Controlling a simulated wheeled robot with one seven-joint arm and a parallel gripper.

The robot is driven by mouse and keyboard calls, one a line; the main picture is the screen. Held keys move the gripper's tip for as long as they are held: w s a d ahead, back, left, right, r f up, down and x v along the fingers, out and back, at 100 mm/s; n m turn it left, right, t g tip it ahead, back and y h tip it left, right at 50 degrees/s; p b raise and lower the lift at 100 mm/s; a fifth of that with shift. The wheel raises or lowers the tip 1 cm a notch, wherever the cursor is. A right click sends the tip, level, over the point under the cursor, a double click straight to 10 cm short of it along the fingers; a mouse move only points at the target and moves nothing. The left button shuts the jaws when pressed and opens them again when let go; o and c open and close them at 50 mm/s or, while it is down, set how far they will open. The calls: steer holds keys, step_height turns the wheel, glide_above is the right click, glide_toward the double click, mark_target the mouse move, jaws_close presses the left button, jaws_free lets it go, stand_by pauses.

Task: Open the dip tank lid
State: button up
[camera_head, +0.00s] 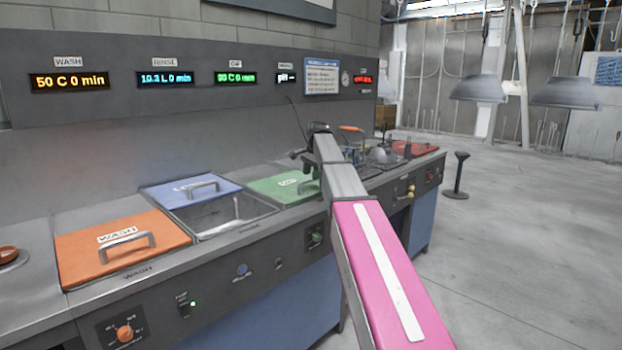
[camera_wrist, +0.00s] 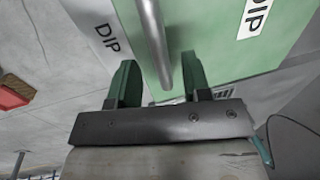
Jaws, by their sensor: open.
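The green dip tank lid (camera_head: 272,186) lies flat and closed on the counter in the head view, partly hidden by my arm. In the wrist view the green lid (camera_wrist: 218,28) carries a white DIP label (camera_wrist: 255,17). Its silver bar handle (camera_wrist: 151,38) runs down between the two dark green fingers of my gripper (camera_wrist: 159,65). The fingers are apart, with a gap showing on each side of the bar. In the head view my gripper (camera_head: 303,158) is small and dark, above the lid's right part.
An orange WASH lid (camera_head: 90,255) is at the left. A blue lid (camera_head: 165,190) lies behind an open steel basin (camera_head: 225,215). Tools and a red item (camera_head: 412,148) are at the counter's far right. Grey hoods (camera_head: 478,88) hang over open floor at right.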

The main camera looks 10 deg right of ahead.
steer(key=shift+w+a+f, duration=0.1)
steer(key=shift+w+f, duration=0.1)
steer(key=shift+f, duration=0.8)
jaws_close()
glide_above(273, 177)
steer(key=shift+w+a, duration=0.15)
steer(key=shift+w, duration=0.05)
jaws_free()
